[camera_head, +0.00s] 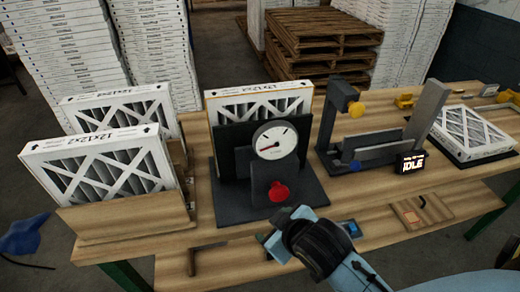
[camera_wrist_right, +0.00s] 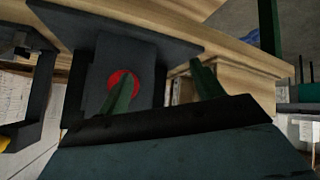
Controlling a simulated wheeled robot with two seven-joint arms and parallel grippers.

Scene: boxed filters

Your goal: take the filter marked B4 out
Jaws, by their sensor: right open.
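Several white-framed filters with grey pleats are in the head view. One (camera_head: 105,170) stands in front in a wooden rack (camera_head: 125,220) at the left, with another filter (camera_head: 125,108) behind it. A third filter (camera_head: 258,103) stands in the dark gauge fixture (camera_head: 228,188), behind its dial (camera_head: 275,140) and red knob (camera_head: 278,192). A fourth filter (camera_head: 472,133) lies flat at the right. I cannot read B4 on any filter. My right gripper (camera_wrist_right: 163,68) is open and empty, with the red knob (camera_wrist_right: 122,84) close by. My left gripper is not in view.
A dark clamp-like stand (camera_head: 372,150) with a yellow knob and a small screen (camera_head: 411,163) reading IDLE stands right of the gauge. A lower shelf (camera_head: 395,225) runs under the bench front. Stacked boxes (camera_head: 62,60) and wooden pallets (camera_head: 322,40) stand behind.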

